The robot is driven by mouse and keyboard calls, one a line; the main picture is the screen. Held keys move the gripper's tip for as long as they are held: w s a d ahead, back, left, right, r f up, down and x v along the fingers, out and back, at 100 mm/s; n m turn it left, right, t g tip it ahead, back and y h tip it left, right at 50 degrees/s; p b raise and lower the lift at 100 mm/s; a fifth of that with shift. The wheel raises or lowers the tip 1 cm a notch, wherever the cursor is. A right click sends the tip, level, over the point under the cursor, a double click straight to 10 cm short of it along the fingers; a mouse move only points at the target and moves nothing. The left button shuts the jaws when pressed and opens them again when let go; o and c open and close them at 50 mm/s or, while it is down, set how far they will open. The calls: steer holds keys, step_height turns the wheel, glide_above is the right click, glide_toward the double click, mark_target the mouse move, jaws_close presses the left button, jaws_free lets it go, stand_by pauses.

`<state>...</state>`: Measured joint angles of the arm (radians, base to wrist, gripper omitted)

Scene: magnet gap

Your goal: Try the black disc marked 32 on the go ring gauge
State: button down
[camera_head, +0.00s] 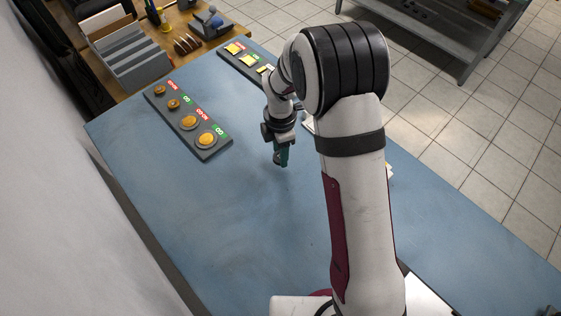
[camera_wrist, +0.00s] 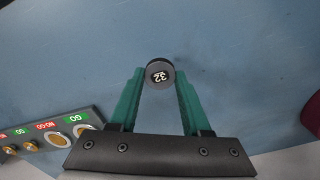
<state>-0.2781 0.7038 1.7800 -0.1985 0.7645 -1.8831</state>
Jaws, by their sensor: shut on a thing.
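A black disc (camera_wrist: 160,73) with a pale rim and a white "32" on top sits between my gripper's (camera_wrist: 160,78) teal fingertips in the wrist view. The fingers are shut on it, and the marking faces the camera. In the head view my gripper (camera_head: 281,160) points down over the blue table, right of the dark gauge board; the disc is hard to make out there. The large go ring gauge (camera_head: 206,140) is at the board's near end by a green GO label. It also shows at lower left in the wrist view (camera_wrist: 87,131), partly behind the gripper.
The board also holds a large no-go gauge (camera_head: 189,122) and two smaller round gauges (camera_head: 173,104). A second dark board (camera_head: 233,58) with yellow pieces lies at the far edge, partly behind my arm. The table's (camera_head: 190,215) near left area is clear.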

steer(key=shift+r, duration=0.75)
steer(key=w+a, duration=0.2)
steer(key=a, duration=0.1)
steer(key=w+a, duration=0.2)
steer(key=a, duration=0.2)
steer(key=w+a+r, duration=0.1)
steer(key=w+a, duration=0.1)
steer(key=a, duration=0.2)
steer(key=shift+w, duration=0.25)
steer(key=a, duration=0.3)
steer(key=a+r, duration=0.1)
steer(key=a, duration=0.6)
steer(key=shift+w+r, duration=0.2)
